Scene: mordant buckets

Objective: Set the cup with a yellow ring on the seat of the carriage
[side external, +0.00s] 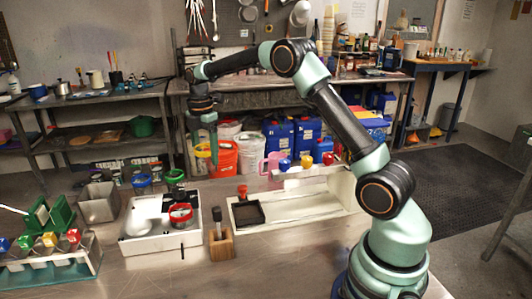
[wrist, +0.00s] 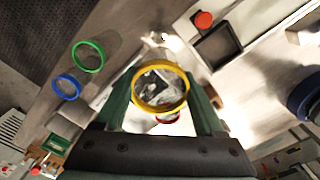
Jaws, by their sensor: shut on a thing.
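The cup with a yellow ring (side external: 203,154) is held high by my gripper (side external: 206,145). In the wrist view, the yellow-ringed cup (wrist: 160,108) sits between the two green fingers of my gripper (wrist: 163,92), ring facing the camera. The cup's lower body is hard to make out. The carriage seat, a dark square tray (side external: 248,214), lies at the left end of a pale track. It also shows in the wrist view (wrist: 217,47), up and right of the cup. The cup is well above the table and apart from the seat.
A red knob (side external: 242,191) stands behind the seat. A white tray (side external: 131,243) holds a red-ringed cup (side external: 181,214). Blue-ringed (side external: 142,182) and green-ringed (side external: 174,177) cups stand behind it. A wooden block (side external: 221,246) with an upright tool stands in front of the track.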

